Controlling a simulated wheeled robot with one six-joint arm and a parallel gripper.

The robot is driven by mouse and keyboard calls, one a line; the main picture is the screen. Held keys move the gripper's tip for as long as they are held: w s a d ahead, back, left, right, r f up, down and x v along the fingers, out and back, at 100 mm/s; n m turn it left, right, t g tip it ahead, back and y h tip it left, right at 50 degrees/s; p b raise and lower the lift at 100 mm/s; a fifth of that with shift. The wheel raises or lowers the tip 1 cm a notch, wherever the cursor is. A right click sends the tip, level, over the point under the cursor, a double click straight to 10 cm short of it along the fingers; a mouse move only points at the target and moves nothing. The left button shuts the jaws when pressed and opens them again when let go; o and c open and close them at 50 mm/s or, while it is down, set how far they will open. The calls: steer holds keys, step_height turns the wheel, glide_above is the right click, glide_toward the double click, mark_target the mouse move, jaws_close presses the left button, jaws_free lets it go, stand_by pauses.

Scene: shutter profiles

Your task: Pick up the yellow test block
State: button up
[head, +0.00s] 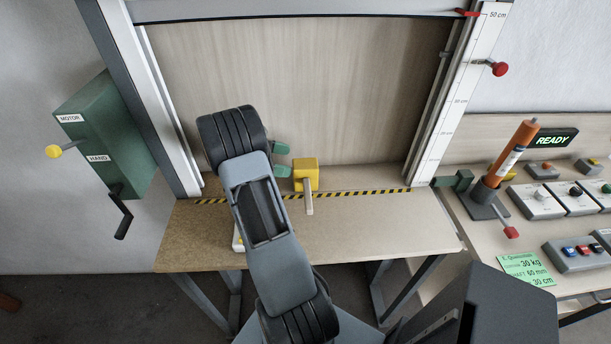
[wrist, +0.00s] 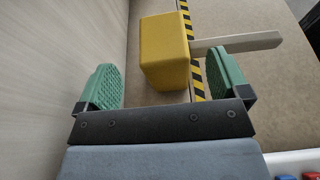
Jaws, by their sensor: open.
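The yellow test block (head: 306,173) stands on the bench by the black-and-yellow striped line, with a pale bar (head: 308,198) sticking out from it. In the wrist view the block (wrist: 163,50) lies just beyond the fingertips, nearer the right finger, and the bar (wrist: 236,43) extends to the right past that finger. My gripper (wrist: 165,82) is open, with green ribbed pads on both sides and nothing between them. In the head view the green fingers (head: 280,160) show just left of the block, and my arm hides part of the gripper.
The shutter frame's right post (head: 465,95) carries a scale and red markers. A green motor box (head: 110,135) with a crank is at the left. An orange-handled tool (head: 512,155) and control boxes (head: 535,201) are on the right table. The bench's right part (head: 400,225) is clear.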

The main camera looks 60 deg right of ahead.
mark_target(301, 163)
steer(key=shift+p+x, duration=0.9)
steer(key=shift+x, duration=2.25)
steer(key=shift+a+f, duration=0.1)
steer(key=shift+a, duration=0.05)
steer(key=c, duration=1)
